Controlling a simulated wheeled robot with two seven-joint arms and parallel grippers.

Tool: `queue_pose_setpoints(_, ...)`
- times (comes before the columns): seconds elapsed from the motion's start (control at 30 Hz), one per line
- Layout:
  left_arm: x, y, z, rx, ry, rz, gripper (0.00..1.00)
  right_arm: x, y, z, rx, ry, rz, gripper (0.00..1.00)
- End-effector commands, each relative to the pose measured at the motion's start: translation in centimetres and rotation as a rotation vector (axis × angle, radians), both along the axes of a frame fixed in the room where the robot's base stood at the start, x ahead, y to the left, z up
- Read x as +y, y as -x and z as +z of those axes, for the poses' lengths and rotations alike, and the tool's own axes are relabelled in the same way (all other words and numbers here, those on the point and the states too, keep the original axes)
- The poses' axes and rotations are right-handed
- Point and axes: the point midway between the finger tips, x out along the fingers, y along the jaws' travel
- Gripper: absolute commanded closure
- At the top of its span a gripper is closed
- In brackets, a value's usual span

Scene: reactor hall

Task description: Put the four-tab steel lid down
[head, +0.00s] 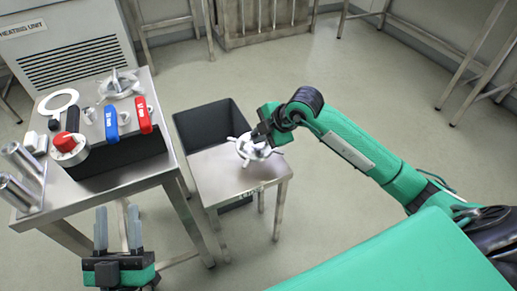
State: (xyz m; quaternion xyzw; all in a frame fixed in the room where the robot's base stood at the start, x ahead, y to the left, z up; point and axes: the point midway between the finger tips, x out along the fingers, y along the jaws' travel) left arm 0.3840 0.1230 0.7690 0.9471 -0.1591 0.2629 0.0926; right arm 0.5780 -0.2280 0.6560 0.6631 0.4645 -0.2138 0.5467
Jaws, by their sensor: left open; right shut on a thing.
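The four-tab steel lid (246,152) is a bright metal piece with tabs sticking out around it. My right gripper (262,138) is shut on it. The lid is at the small steel table (270,170), over its back part. I cannot tell whether it touches the top. The gripper hides part of the lid. My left gripper (117,215) is open and empty, low in the picture, in front of the larger steel bench (110,192).
The larger bench carries a similar spoked steel piece (122,82), a white ring (58,103), blue (111,124) and red (143,115) handled tools, a red-knobbed part (68,147) and steel cylinders (22,160). A dark bin (207,122) stands behind the small table, whose front top is bare.

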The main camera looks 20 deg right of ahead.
Motion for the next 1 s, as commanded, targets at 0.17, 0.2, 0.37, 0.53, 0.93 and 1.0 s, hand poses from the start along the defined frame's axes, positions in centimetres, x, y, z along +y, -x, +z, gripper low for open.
queue_pose_setpoints(0.17,0.4,0.3,1.2,-0.071,0.017,0.01,0.55,0.0,0.0,-1.2,-0.001,0.0,0.0,1.0)
queue_pose_setpoints(0.2,0.5,0.4,1.5,-0.092,0.022,0.014,0.55,0.0,0.0,-1.6,-0.001,0.0,0.0,1.0)
queue_pose_setpoints(0.37,1.3,1.1,3.4,-0.218,0.051,0.03,0.55,0.0,0.0,-3.6,-0.001,-0.002,-0.001,1.0)
queue_pose_setpoints(0.53,1.8,1.8,4.7,-0.297,0.068,0.04,0.55,0.0,0.0,-4.7,-0.001,0.0,0.0,1.0)
queue_pose_setpoints(0.93,1.8,1.8,4.7,-0.298,0.069,0.04,0.55,0.0,0.0,-4.8,0.001,0.0,0.0,0.65)
queue_pose_setpoints(1.0,1.8,1.8,4.7,-0.298,0.069,0.04,0.55,0.0,0.0,-4.7,0.001,0.0,0.0,0.65)
